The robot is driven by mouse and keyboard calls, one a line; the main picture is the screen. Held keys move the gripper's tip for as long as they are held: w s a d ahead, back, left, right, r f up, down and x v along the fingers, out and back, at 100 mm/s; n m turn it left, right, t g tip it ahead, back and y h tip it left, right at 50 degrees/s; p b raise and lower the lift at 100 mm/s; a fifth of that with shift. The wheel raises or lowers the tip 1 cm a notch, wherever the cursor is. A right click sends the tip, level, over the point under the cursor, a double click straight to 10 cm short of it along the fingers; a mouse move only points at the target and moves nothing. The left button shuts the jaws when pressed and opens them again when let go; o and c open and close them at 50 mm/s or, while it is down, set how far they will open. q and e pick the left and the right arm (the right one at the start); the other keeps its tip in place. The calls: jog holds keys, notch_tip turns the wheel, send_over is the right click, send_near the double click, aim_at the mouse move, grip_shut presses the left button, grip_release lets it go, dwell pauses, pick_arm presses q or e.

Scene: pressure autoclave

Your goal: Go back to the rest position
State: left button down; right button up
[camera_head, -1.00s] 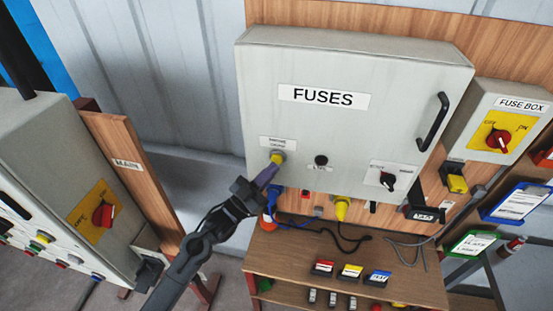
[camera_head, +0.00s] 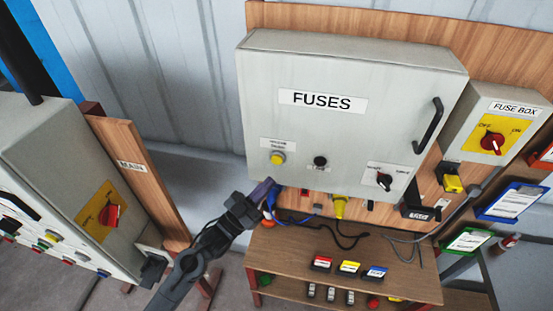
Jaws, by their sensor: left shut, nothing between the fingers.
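My left gripper (camera_head: 265,188) is shut and empty, with purple-grey fingers. It is in front of the lower left edge of the grey FUSES cabinet (camera_head: 390,90), below the yellow round button (camera_head: 277,158). It appears apart from that button. My left arm reaches in from the bottom left. My right gripper is not in view.
A grey cabinet with a red rotary switch (camera_head: 109,215) on a yellow plate stands at the left. A wooden shelf (camera_head: 290,252) with small red, yellow and blue labelled blocks is below the FUSES cabinet. A fuse box (camera_head: 515,112) hangs at the right. Cables hang above the shelf.

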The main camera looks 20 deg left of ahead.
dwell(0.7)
pick_arm(q)
jog(key=s+a+f+n+g+y+p, duration=0.1)
jog(key=s+f+n+g+y+p, duration=0.1)
jog(key=s, duration=0.8)
jog(key=s+a+f+n+g+y+p, duration=0.1)
jog(key=s+f+g+y+p, duration=0.3)
jog(key=s+g, duration=0.5)
jog(key=s+a+f+n+g+y+p, duration=0.1)
jog(key=s+f+n+g+y+p, duration=0.2)
jog(key=s, duration=0.8)
jog(key=g+y, duration=0.2)
jog(key=y, duration=0.1)
jog(key=shift+s+a+f+n+g, duration=0.2)
jog(key=shift+s+f+n+g, duration=0.1)
jog(key=shift+s+f+n, duration=0.1)
